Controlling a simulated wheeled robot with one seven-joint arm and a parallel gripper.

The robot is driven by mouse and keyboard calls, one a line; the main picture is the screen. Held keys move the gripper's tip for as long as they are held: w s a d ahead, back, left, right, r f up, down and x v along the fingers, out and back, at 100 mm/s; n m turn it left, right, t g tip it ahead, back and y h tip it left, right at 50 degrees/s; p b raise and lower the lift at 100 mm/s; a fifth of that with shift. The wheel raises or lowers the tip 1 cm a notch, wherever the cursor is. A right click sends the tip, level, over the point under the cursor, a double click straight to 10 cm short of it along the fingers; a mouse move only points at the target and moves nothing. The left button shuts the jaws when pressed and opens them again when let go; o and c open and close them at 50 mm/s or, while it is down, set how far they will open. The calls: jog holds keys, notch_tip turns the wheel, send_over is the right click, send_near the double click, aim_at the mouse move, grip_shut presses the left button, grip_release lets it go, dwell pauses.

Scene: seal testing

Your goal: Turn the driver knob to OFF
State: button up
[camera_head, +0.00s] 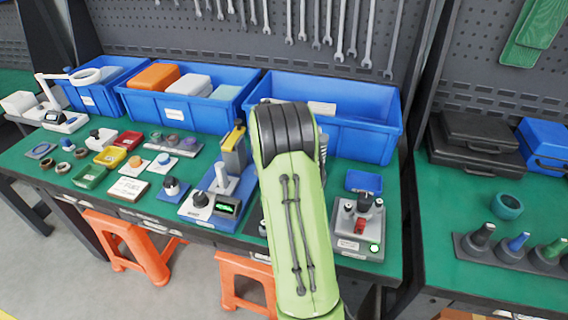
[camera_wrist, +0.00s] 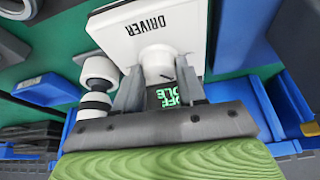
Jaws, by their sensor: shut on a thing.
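The driver (camera_wrist: 120,30), a white box with the upside-down label DRIVER, fills the upper middle of the wrist view. Its pale round knob (camera_wrist: 156,58) stands out from the box face with a small dark mark on its side. My gripper (camera_wrist: 158,80) has its two grey fingers on either side of the knob and is shut on it. A green-lit display (camera_wrist: 166,98) shows between the fingers, partly covered; the letters OFF and DLE can be read. In the head view my green arm hides my gripper, and I cannot make out the driver there.
White and black round parts (camera_wrist: 97,85) stand close beside the left finger. In the head view, a grey device with a green display (camera_head: 228,206) is left of my arm and one with a red switch (camera_head: 360,226) right of it. Blue bins (camera_head: 350,130) line the back.

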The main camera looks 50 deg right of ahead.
jog(key=o, duration=1)
jog(key=shift+o, duration=0.2)
jog(key=p+v, duration=0.4)
jog(key=v, duration=1.1)
jog(key=shift+r, duration=0.35)
jog(key=shift+a, duration=0.1)
